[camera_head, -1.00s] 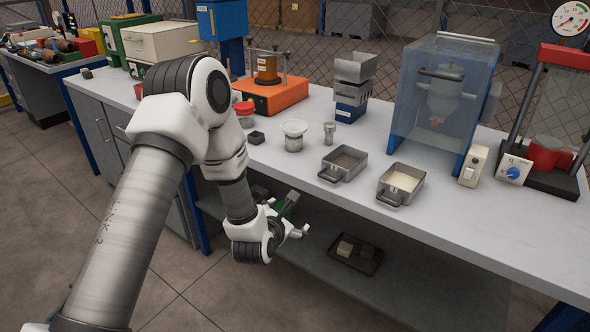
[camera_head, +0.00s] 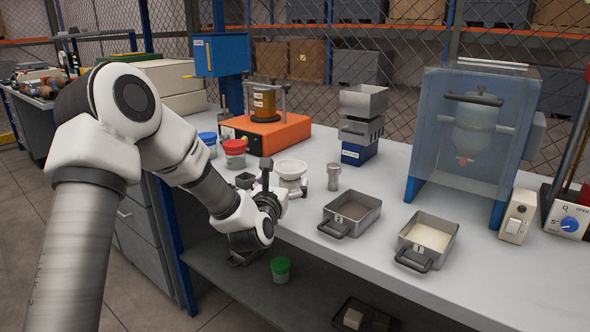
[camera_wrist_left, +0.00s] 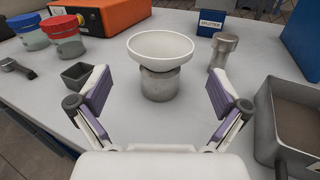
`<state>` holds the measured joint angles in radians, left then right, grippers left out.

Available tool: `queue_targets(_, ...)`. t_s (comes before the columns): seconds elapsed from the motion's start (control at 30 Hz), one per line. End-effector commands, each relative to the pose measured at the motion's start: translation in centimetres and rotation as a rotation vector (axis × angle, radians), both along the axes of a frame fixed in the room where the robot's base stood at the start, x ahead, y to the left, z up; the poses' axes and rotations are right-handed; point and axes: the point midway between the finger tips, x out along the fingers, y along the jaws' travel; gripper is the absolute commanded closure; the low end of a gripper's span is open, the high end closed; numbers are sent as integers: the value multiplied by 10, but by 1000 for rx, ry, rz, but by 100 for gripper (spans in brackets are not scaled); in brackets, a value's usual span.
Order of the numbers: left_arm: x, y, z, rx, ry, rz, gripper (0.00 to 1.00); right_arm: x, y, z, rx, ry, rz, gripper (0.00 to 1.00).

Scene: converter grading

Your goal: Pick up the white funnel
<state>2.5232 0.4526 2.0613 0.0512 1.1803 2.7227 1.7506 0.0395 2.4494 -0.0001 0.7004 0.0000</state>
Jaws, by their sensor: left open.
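The white funnel (camera_head: 291,167) sits on top of a short grey metal cup (camera_wrist_left: 160,84) on the bench, near its front edge. In the left wrist view the funnel (camera_wrist_left: 160,45) shows its wide round rim, beyond the fingers and roughly centred between them. My left gripper (camera_head: 280,186) is at the bench's front edge, just in front of the funnel and cup, and partly covers them in the head view. In the left wrist view its two purple-padded fingers (camera_wrist_left: 160,90) are spread wide with nothing between their tips. My right gripper is not in view.
A metal cylinder (camera_head: 333,177) stands right of the funnel, with two metal trays (camera_head: 350,214) (camera_head: 428,240) farther right. A small dark box (camera_wrist_left: 85,74) and red-lidded (camera_head: 234,147) and blue-lidded (camera_head: 208,138) jars stand left. An orange machine (camera_head: 280,132) is behind.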

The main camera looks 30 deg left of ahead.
Motion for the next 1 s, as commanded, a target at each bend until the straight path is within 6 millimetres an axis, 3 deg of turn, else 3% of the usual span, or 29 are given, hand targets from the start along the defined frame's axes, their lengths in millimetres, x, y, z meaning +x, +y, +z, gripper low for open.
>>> queue_targets(0.4, 62, 20, -2, 2, 2, 0, 0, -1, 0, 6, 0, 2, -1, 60)
queue_targets(0.63, 66, 22, -2, 1, 1, -1, 0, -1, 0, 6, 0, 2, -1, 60)
queue_targets(0.67, 66, 22, -2, 1, 1, -1, 4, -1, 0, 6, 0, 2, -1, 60)
queue_targets(0.77, 66, 22, -2, 1, 1, -1, 38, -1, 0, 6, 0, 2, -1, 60)
queue_targets(1.0, 66, 22, -3, 0, 2, -1, 39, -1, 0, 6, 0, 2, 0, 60)
